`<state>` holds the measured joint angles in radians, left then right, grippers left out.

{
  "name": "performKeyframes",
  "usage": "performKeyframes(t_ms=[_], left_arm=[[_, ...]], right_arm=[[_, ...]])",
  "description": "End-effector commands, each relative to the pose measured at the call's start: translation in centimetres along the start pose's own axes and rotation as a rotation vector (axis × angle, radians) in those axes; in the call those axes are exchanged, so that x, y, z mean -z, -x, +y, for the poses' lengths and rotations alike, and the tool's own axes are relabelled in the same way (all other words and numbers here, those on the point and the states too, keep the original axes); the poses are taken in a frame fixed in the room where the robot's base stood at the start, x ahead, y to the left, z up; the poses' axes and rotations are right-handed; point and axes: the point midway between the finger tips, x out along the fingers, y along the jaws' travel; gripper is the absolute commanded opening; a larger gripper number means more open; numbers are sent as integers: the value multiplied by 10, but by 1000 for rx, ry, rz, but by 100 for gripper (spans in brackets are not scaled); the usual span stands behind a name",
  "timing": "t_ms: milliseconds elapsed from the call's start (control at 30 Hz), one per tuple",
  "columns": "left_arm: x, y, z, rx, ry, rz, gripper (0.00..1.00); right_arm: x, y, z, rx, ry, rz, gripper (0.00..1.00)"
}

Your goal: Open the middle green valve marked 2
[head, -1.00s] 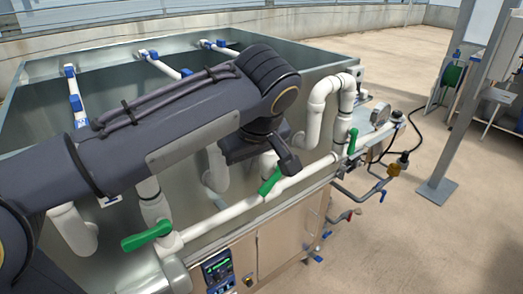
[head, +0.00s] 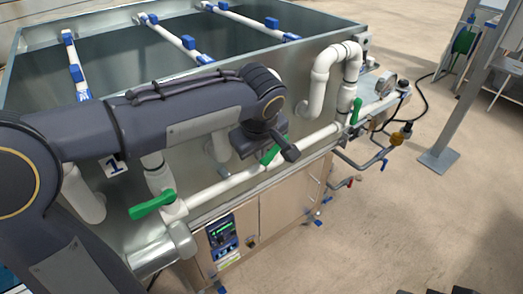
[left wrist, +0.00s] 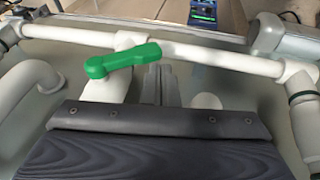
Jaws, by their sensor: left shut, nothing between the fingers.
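The middle green valve handle (head: 270,155) sits on the white horizontal pipe along the tank's front, partly hidden by my left gripper. My left gripper (head: 291,153) is shut and empty, its fingertips close to the right of the handle. In the left wrist view the green handle (left wrist: 122,60) lies slightly tilted to the white pipe, and the shut fingers (left wrist: 162,78) are at its right end. I cannot tell whether they touch. The mark 2 is not visible. My right gripper is not in view.
Other green handles are at the left (head: 152,205) and right (head: 355,110). A card marked 1 (head: 115,165) is near the left one. The metal tank (head: 200,75) stands behind, with a control panel (head: 222,235) below the pipe.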

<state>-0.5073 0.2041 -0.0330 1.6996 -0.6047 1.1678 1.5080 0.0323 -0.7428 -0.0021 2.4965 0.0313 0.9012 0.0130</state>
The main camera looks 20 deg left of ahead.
Motion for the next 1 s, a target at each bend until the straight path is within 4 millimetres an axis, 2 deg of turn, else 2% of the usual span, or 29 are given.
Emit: performKeyframes(t_ms=[167, 533, 1000], left_arm=[[-2, -9, 4, 1, 1, 0, 0], [-3, -10, 4, -2, 1, 1, 0], [-5, -17, 2, -74, 24, 6, 0]], right_arm=[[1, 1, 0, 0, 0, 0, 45], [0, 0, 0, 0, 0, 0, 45], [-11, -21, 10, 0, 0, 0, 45]])
